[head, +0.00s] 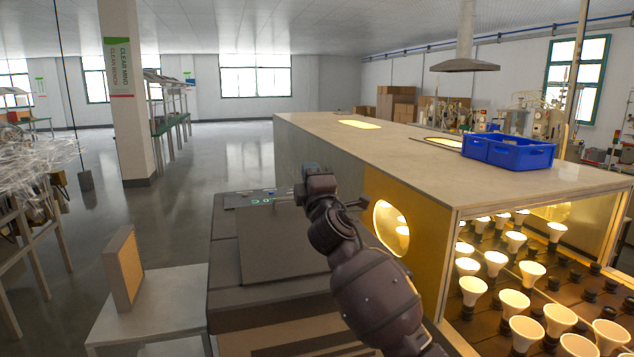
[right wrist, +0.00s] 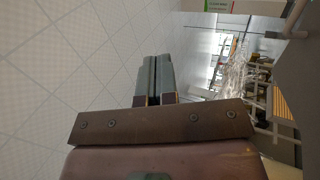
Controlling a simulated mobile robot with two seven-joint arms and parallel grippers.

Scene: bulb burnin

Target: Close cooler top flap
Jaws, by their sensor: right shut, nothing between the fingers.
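The cooler (head: 222,262) is a dark grey box left of the long bench, with a small panel showing green digits at its far end. Its top flap (head: 272,255) is a dark grey plate that appears to lie flat over the top; I cannot tell whether it is fully seated. My right gripper (head: 301,192) is above the far right part of the cooler, and my arm hides part of the flap's right side. Its fingers are together and empty in the right wrist view (right wrist: 155,75). My left gripper is not in view.
A long bench (head: 330,140) with a yellow side, a round lit opening (head: 391,228) and rows of lit bulbs (head: 515,240) stands close on the right. A blue crate (head: 508,152) sits on it. A small table (head: 160,305) holding an upright panel (head: 124,268) is at left.

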